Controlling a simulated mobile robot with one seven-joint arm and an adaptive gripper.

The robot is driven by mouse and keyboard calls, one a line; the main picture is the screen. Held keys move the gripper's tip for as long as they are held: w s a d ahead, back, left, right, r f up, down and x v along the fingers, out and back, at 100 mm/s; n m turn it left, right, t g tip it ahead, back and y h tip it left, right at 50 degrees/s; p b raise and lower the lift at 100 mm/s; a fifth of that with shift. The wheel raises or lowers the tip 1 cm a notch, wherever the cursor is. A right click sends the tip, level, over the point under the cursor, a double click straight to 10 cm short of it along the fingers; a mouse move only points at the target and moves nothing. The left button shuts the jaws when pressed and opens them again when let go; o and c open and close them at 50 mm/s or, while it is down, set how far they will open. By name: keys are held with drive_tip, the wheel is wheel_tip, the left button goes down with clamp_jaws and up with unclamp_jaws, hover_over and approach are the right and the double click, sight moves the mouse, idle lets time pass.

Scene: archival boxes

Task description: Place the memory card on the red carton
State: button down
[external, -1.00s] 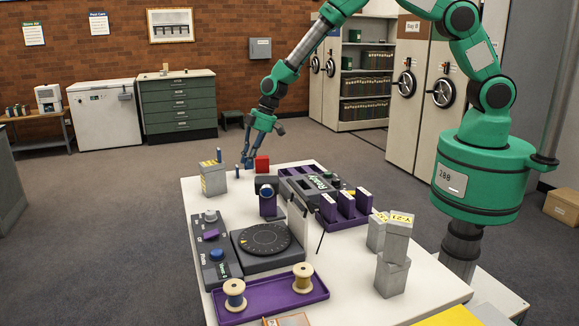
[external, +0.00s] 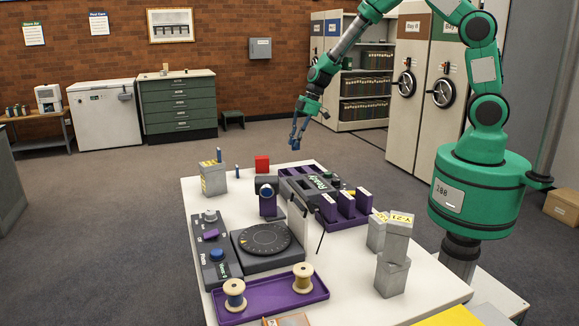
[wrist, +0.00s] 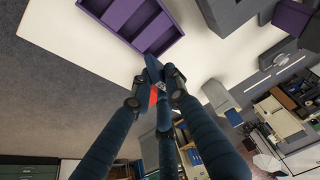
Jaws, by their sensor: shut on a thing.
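The red carton (external: 262,164) stands at the far end of the white table. My gripper (external: 295,142) is up in the air to the right of the carton in the external view, apart from it. In the wrist view my gripper's dark blue fingers (wrist: 162,80) are closed together on a small dark thing, which I take to be the memory card; the fingers hide most of it. A patch of the red carton (wrist: 153,96) shows between the fingers, mostly covered by them.
A purple compartmented tray (wrist: 172,38) lies on the table. A turntable (external: 262,239), a spool tray (external: 268,297) and grey boxes (external: 392,277) fill the near side.

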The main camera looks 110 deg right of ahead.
drive_tip(key=shift+w+d, duration=0.1)
idle(0.3)
hover_over(258, 157)
drive_tip(key=s, duration=0.2)
drive_tip(key=shift+w+f, duration=0.2)
drive_tip(key=shift+f, duration=0.5)
drive_tip(key=shift+f, duration=0.15)
drive_tip(key=shift+f+b, duration=0.55)
drive_tip(key=shift+f, duration=1.1)
drive_tip(key=shift+f, duration=0.15)
drive_tip(key=c, duration=1.7)
unclamp_jaws()
